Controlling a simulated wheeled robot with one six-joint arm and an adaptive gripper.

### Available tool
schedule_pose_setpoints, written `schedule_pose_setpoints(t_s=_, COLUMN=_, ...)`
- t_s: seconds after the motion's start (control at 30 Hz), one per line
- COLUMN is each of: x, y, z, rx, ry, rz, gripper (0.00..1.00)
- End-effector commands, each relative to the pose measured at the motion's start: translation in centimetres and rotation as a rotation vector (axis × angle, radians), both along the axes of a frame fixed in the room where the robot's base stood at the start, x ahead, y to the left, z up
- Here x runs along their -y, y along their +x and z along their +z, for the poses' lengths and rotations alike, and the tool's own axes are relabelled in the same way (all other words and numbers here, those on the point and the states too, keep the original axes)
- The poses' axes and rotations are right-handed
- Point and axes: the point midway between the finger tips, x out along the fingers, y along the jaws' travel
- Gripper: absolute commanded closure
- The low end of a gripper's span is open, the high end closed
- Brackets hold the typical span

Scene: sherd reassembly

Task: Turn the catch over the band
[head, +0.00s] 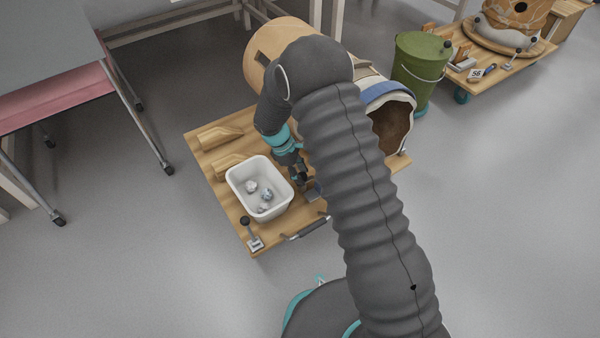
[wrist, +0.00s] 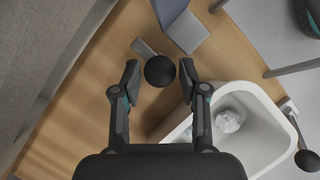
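The catch's black ball knob (wrist: 159,71) is between the fingers of my gripper (wrist: 158,78) in the wrist view. The fingers are open, with a gap showing on each side of the knob. A short grey metal piece (wrist: 144,47) shows just beyond the knob. The blue-grey band (wrist: 172,12) runs in from the top and ends in a flat grey plate (wrist: 186,32), beyond the knob. In the head view my gripper (head: 300,174) is low over the wooden board, and my arm hides most of the catch. The blue band (head: 388,90) also shows on the big jar (head: 262,50).
A white tub (head: 235,181) with several pale lumps stands beside my gripper. Another catch with a black knob (head: 245,221) is at the board's (head: 206,150) front corner.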

Motion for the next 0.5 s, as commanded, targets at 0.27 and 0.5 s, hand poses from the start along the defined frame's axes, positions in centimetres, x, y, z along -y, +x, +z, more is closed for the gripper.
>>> schedule_pose_setpoints(t_s=0.27, x=-0.01, y=0.01, z=0.01, rx=0.000, ry=0.000, rz=-0.001, gripper=1.00)
schedule_pose_setpoints(t_s=0.5, x=-0.03, y=0.10, z=0.08, rx=0.001, ry=0.002, rz=-0.051, gripper=1.00)
